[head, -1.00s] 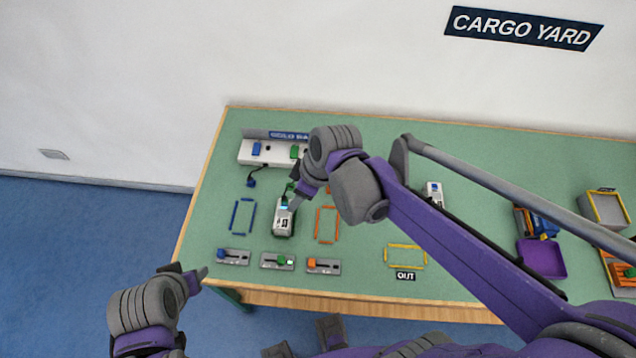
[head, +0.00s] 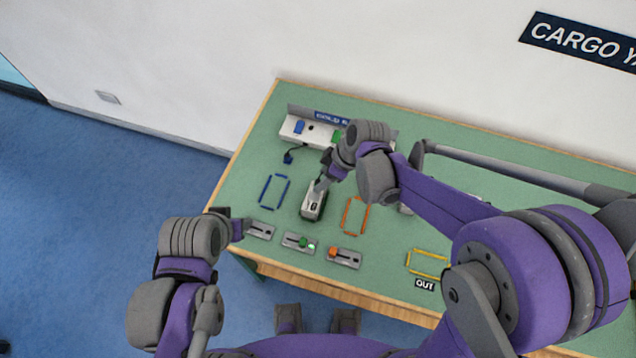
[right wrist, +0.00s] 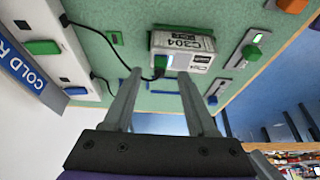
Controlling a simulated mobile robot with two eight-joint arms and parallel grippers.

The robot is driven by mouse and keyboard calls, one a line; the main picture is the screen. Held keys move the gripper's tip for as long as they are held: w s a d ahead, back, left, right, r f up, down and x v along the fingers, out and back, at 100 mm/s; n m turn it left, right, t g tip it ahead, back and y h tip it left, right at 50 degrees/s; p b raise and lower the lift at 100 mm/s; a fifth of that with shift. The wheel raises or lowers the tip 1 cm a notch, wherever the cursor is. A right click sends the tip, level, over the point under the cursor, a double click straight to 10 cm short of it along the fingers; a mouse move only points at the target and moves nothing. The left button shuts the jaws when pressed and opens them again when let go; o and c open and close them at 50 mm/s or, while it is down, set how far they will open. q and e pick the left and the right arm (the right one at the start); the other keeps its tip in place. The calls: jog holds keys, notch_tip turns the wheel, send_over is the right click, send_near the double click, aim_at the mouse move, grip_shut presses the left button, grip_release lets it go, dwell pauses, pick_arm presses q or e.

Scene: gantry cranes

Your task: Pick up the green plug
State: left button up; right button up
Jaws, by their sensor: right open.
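The green plug (right wrist: 160,62) shows in the right wrist view at the near end of a grey-white container (right wrist: 183,50) marked C304, with a black cord running off to the left. I cannot tell how firmly it sits there. My right gripper (right wrist: 160,73) is open, its two fingers spread on either side of the plug, nothing held. In the head view my right gripper (head: 323,183) is over the end of the container (head: 312,206) and hides the plug. My left gripper (head: 242,228) is by the table's front left edge; its jaws are unclear.
A white rail with a blue block (head: 299,127) stands at the back, with a blue plug (head: 288,157) before it. Blue (head: 273,191) and orange (head: 355,215) outlines flank the container. Slider switches, one with a green knob (head: 303,243), line the front edge.

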jog(key=x, duration=0.2)
jog(key=shift+a+f, duration=0.1)
jog(key=shift+f, duration=0.2)
grip_shut()
